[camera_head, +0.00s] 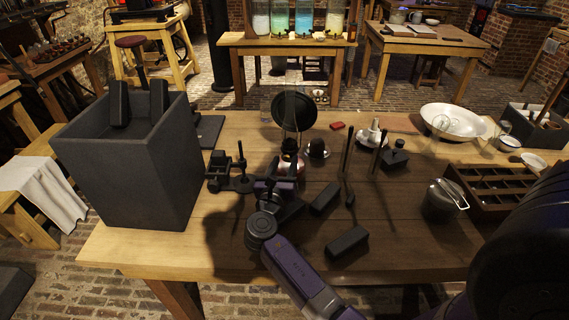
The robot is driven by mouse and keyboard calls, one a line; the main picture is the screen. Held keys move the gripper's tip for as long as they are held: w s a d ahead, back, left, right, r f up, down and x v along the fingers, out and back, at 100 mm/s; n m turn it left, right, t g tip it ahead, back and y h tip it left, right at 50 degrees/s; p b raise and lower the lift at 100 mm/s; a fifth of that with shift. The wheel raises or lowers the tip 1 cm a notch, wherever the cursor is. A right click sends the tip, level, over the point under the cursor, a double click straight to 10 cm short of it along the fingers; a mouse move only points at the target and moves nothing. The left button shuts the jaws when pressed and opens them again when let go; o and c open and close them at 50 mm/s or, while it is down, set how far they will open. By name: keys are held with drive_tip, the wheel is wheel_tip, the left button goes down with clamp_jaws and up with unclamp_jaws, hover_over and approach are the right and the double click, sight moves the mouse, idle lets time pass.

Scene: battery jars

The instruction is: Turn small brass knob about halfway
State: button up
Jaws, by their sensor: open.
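A lamp-like piece with a clear glass chimney (290,112) stands in front of a round black disc (306,106) near the middle of the wooden table (140,244). My purple and dark arm reaches in from the lower right. My gripper (287,168) is at the lower part of this piece, with its jaws open. Whether it touches the piece I cannot tell. No brass knob can be made out; the spot around the lamp's base is small, dark and partly covered by my gripper and wrist.
A tall dark grey box (135,170) stands at the table's left. Black blocks (347,242) lie right of my arm. Upright black rods (347,152), a lidded pot (440,202), a compartment tray (490,187) and a white bowl (450,121) are on the right. The front left table edge is clear.

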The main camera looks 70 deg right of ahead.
drive_tip(key=shift+d, duration=0.2)
clamp_jaws()
idle(0.3)
